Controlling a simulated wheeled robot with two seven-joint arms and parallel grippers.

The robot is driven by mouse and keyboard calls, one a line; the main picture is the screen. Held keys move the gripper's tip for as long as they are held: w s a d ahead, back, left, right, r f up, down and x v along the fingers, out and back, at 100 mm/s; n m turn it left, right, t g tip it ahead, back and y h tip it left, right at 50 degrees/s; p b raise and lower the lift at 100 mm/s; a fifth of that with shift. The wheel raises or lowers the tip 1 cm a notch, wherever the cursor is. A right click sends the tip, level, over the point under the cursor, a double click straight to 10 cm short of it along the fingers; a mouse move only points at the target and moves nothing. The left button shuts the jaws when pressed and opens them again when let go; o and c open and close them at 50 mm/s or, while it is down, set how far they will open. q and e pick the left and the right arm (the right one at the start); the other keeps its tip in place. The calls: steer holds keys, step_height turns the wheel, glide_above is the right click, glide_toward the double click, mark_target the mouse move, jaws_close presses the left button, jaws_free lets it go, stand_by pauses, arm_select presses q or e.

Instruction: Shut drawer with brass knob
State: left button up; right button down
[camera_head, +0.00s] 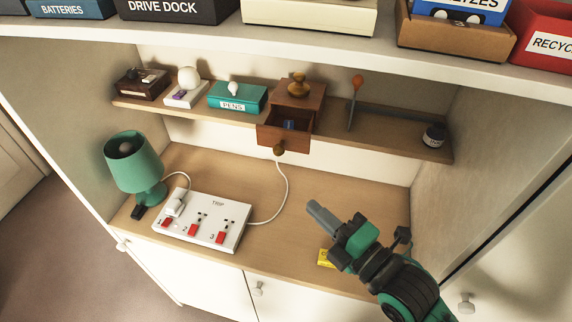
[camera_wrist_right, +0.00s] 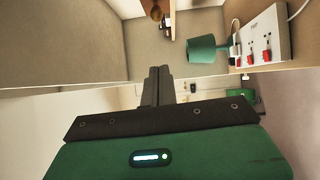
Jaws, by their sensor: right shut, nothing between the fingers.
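The small wooden drawer (camera_head: 284,133) juts out of a little brown wooden box (camera_head: 299,96) on the shelf, so it stands open. A small blue thing lies inside it. Its round brass knob (camera_head: 279,149) is on the drawer front. My right gripper (camera_head: 313,207) is shut and empty, in front of and below the drawer, to its right, apart from it. In the right wrist view its closed fingers (camera_wrist_right: 159,75) point up the picture, and part of the brown wooden box or drawer (camera_wrist_right: 165,22) shows at the top edge. My left gripper is not in view.
The narrow shelf (camera_head: 390,138) also holds a teal pens box (camera_head: 237,97), an ink jar (camera_head: 433,136) and an orange-tipped stick (camera_head: 354,100). Below are a green lamp (camera_head: 134,165), a white power strip (camera_head: 205,219) with a cord, and a yellow item (camera_head: 325,258). Open desktop lies below the drawer.

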steer(key=w+d+p+x, duration=0.1)
steer(key=p+x, duration=0.4)
steer(key=x, duration=0.7)
steer(key=shift+w+d, duration=0.45)
steer(key=shift+w, duration=0.2)
